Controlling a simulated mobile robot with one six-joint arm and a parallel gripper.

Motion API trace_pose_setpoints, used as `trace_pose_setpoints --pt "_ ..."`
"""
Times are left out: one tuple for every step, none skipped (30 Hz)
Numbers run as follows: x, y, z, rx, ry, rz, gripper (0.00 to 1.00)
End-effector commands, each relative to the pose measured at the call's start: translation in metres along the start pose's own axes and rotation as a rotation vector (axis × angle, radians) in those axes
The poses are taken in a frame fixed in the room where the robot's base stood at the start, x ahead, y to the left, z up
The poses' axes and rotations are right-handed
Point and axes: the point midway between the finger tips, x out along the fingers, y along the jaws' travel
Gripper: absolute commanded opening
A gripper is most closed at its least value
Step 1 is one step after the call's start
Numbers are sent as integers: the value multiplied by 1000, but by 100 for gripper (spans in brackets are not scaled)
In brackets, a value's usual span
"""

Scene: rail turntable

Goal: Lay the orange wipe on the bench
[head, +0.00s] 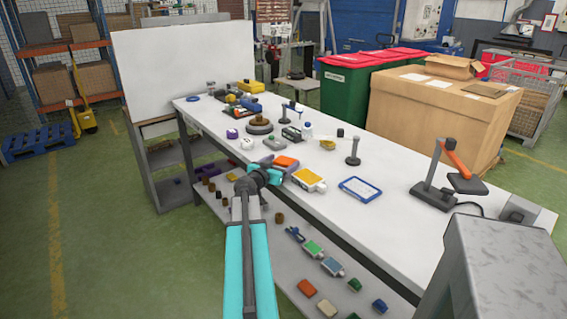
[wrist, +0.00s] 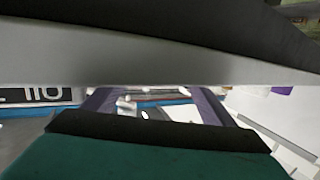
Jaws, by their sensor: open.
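An orange flat piece (head: 287,161), which looks like the orange wipe, shows at the tips of my gripper in the head view. I cannot tell whether it lies on the bench or just above it, or whether it sits between the fingers. The white bench (head: 395,180) runs from the back left to the front right. My gripper (head: 279,166) is open over the bench's near edge. In the wrist view, the purple-grey fingers (wrist: 155,106) stand apart, and a pale bar and dark shapes hide much of the scene. No orange shows there.
A yellow-and-white item (head: 309,180) lies just right of my gripper, with a blue-framed tablet (head: 360,189) beyond it. A round brown stand (head: 260,126) and several small items crowd the bench's far half. An orange-armed stand (head: 445,175) is at the right. The lower shelf (head: 265,255) holds several blocks.

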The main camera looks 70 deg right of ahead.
Motion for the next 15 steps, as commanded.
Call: trace_pose_setpoints --pt "-7 1 1 1 1 -1 78" --pt "-10 1 1 1 1 -1 78" --pt "-14 1 1 1 1 -1 78" --pt "-18 2 1 1 1 -1 78" --pt "-21 2 1 1 1 -1 78" --pt "-25 2 1 1 1 -1 78" --pt "-28 2 1 1 1 -1 78" --pt "-32 1 2 0 1 -1 78" --pt "-36 1 2 0 1 -1 78" --pt "-40 2 2 0 0 0 78" --pt "-43 2 2 0 0 0 78" --pt "-47 2 2 0 0 0 78" --pt "-50 2 2 0 0 0 78" --pt "-54 2 2 0 0 -1 78" --pt "-58 2 1 0 0 -1 78"
